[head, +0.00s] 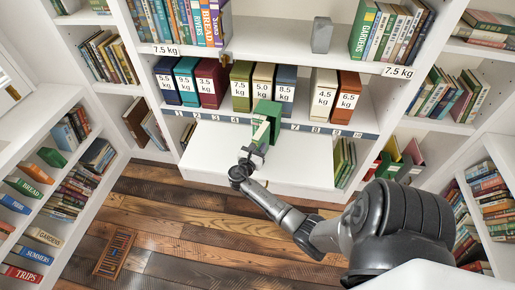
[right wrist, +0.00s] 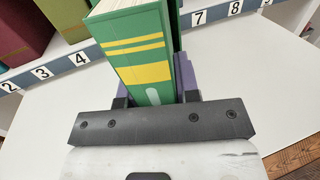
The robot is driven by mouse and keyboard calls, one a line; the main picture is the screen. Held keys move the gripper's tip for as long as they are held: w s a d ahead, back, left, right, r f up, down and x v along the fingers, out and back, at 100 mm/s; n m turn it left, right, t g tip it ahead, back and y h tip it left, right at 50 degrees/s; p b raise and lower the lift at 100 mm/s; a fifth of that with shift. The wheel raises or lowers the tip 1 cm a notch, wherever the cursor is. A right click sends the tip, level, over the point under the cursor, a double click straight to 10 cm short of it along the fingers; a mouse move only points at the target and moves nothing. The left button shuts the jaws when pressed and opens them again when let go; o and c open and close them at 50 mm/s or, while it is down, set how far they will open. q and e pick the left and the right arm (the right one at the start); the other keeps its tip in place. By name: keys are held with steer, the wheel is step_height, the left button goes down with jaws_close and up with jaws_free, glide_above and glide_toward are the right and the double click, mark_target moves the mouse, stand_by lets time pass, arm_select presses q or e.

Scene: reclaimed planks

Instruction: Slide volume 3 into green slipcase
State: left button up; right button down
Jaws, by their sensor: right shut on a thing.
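My right gripper (head: 257,151) is shut on a green book, taken as volume 3 (right wrist: 140,50), above the white shelf board. It has a green spine with yellow bands and a pale top edge. A whitish mark shows low on the spine, but I cannot read a number. In the right wrist view the gripper's purple fingers (right wrist: 153,88) stand at both sides of the book. A green case shape, likely the green slipcase (head: 268,109), is right by the book in the head view. I cannot tell how far the two overlap. My left gripper is not in view.
Several weight-labelled volumes (head: 208,83) stand behind on the shelf, with a numbered strip (head: 215,121) along its edge. The white board (head: 213,150) is bare to the left. A grey block (head: 322,35) sits on the upper shelf. Bookcases stand on both sides.

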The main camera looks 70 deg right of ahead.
steer(key=shift+d, duration=0.3)
steer(key=shift+a+r+p, duration=0.1)
steer(key=shift+r+p, duration=0.1)
steer(key=shift+p, duration=0.2)
steer(key=shift+a+f, duration=0.1)
steer(key=shift+f, duration=0.05)
stand_by(0.5)
steer(key=shift+s+n+t+p, duration=0.15)
steer(key=shift+n+t+p, duration=0.35)
steer(key=shift+t+p, duration=0.25)
steer(key=shift+s+n+t+p, duration=0.3)
steer(key=shift+n+t+p, duration=0.3)
steer(key=shift+t, duration=0.45)
steer(key=shift+t, duration=0.3)
steer(key=shift+s+p, duration=0.25)
steer(key=shift+p, duration=0.2)
